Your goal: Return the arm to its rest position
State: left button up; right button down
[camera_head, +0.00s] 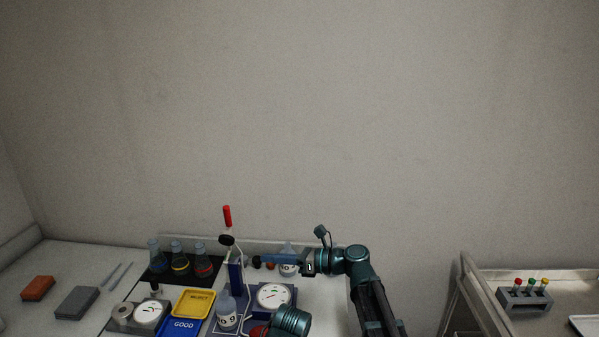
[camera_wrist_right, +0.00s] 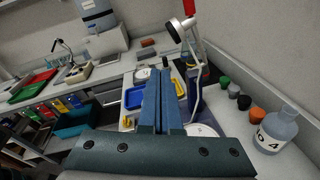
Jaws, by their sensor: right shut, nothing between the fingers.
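My right arm (camera_head: 368,295) rises from the bottom of the head view and bends left above the bench. My right gripper (camera_head: 266,258) points left over the bench, near a stand with a red-handled tool (camera_head: 227,216). In the right wrist view its two long fingers (camera_wrist_right: 160,75) lie together, with nothing between them. My left gripper is not in view.
A cart with a tube rack (camera_head: 524,298) stands right.

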jog(key=s+d+f+n+h, duration=0.4)
jog(key=d+f+n, duration=0.2)
jog(key=s+d+f+n+g+h, duration=0.1)
jog(key=s+d+f+n+h, duration=0.3)
jog(key=d+f+n, duration=0.2)
jog(key=s+d+f+n+h, duration=0.4)
jog(key=s+d+f+n, duration=0.1)
jog(key=d+n, duration=0.1)
jog(key=shift+d+f+g, duration=0.3)
jog(key=shift+d+f, duration=0.1)
jog(key=s+d+f+n+h, duration=0.1)
jog(key=s+d+n+h, duration=0.35)
jog(key=d, duration=0.45)
jog(key=s+a+n+g+h, duration=0.1)
jog(key=s+a+n, duration=0.3)
jog(key=a, duration=0.7)
jog(key=shift+s+a+n, duration=0.3)
jog(key=shift+s+n, duration=0.05)
jog(key=shift+s, duration=0.35)
